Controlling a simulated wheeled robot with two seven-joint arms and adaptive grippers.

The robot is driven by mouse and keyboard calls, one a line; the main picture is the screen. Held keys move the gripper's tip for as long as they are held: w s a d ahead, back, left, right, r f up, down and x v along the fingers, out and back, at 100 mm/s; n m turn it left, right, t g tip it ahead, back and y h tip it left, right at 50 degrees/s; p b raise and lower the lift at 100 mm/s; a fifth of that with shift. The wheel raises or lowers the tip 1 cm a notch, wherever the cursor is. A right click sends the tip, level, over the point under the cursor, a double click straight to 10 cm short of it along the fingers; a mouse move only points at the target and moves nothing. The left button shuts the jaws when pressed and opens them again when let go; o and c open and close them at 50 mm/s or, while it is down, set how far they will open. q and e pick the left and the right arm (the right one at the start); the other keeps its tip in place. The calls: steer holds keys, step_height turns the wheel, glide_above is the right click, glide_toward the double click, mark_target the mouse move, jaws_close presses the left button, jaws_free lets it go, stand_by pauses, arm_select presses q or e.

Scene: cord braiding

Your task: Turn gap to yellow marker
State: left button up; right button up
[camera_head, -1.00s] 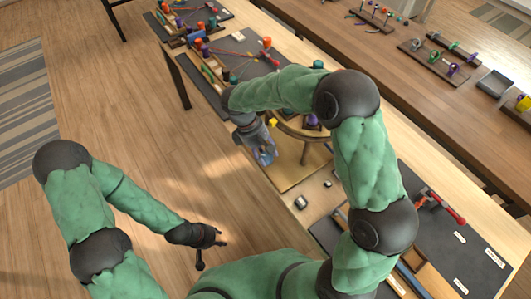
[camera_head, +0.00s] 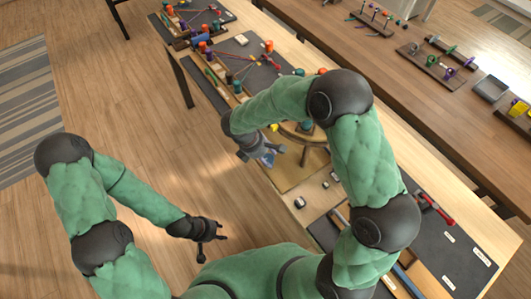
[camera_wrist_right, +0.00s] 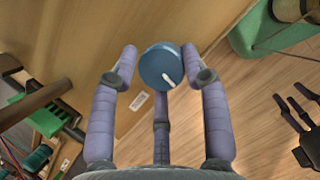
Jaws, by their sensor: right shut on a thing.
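A round wooden braiding disk (camera_head: 310,138) stands on a post over a tan board, partly hidden by my right arm. A small yellow piece (camera_head: 275,127) shows at its left edge beside my right wrist. The gap cannot be made out. My right gripper (camera_head: 268,158) is at the table's near edge. In the right wrist view its fingers (camera_wrist_right: 160,80) are shut around a blue round knob (camera_wrist_right: 158,64) with a white line pointing to the lower right. My left gripper (camera_head: 212,238) is open and empty, its fingers spread, over the floor away from the table.
A dark mat (camera_head: 250,62) with coloured pegs and cords lies at the far end of the table. A red tool (camera_head: 432,207) lies on another dark mat at right. A second table (camera_head: 410,85) with racks stands behind.

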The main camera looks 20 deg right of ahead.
steer(key=shift+s+d+f+n+t+p, duration=0.1)
steer(key=shift+s+d+n+t+p, duration=0.2)
steer(key=shift+n, duration=0.5)
steer(key=o, duration=0.9)
steer(key=shift+o, duration=0.7)
steer(key=shift+d, duration=0.15)
steer(key=shift+w+a, duration=0.1)
steer(key=shift+a, duration=0.1)
